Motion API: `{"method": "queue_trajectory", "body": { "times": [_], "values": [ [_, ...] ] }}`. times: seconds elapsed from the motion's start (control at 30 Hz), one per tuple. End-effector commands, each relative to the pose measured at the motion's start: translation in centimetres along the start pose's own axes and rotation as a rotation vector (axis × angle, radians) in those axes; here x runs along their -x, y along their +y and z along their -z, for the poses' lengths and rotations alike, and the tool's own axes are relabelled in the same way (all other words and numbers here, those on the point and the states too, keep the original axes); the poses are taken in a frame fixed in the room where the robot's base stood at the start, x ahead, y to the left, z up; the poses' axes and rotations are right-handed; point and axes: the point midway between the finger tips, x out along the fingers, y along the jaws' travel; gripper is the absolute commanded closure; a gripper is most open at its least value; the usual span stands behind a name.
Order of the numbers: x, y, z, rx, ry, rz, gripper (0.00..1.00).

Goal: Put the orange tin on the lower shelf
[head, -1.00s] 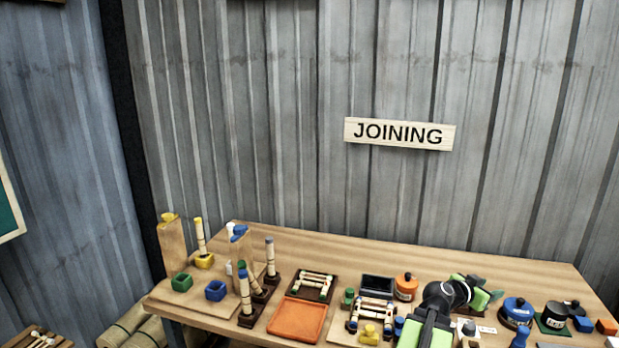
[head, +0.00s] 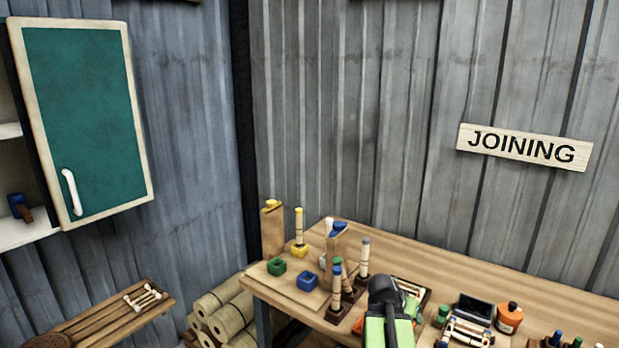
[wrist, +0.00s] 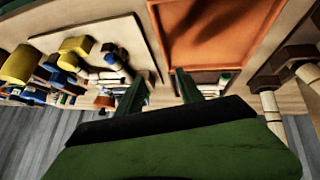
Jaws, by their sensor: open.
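The orange tin (head: 509,318) has a dark top and stands on the workbench, right of my arm in the head view. A small orange shape low in the wrist view may be it; I cannot tell. The lower shelf (head: 30,234) is a white board in the cabinet at the far left, partly cut off by the frame. My gripper (wrist: 160,90) is open and empty over the bench, by an orange tray (wrist: 212,45). In the head view my green and black arm hides its fingers.
The teal cabinet door (head: 88,120) stands open beside the shelves. A blue and brown object (head: 19,207) sits on the lower shelf. Posts, colored blocks and a dark box (head: 474,309) crowd the bench. A slatted rack (head: 105,315) and rolled bundles (head: 222,315) lie lower left.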

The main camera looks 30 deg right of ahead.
Motion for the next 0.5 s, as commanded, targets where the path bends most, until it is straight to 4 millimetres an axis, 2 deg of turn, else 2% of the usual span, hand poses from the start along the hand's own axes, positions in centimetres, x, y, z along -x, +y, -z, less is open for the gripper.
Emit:
{"method": "queue_trajectory", "body": {
  "times": [0.03, 0.1, 0.17, 0.2, 0.3, 0.4, 0.5],
  "values": [
    [1.7, -4.0, -2.0, 0.080, -0.036, 0.050, 0.56],
    [4.0, -8.8, -5.2, 0.193, -0.093, 0.118, 0.56],
    [6.2, -12.6, -8.3, 0.296, -0.141, 0.175, 0.56],
    [7.9, -15.0, -10.4, 0.367, -0.172, 0.214, 0.56],
    [12.1, -19.9, -15.9, 0.546, -0.244, 0.307, 0.56],
    [16.1, -23.3, -21.2, 0.714, -0.305, 0.389, 0.56],
    [19.7, -25.5, -25.9, 0.862, -0.357, 0.459, 0.56]
  ]
}}
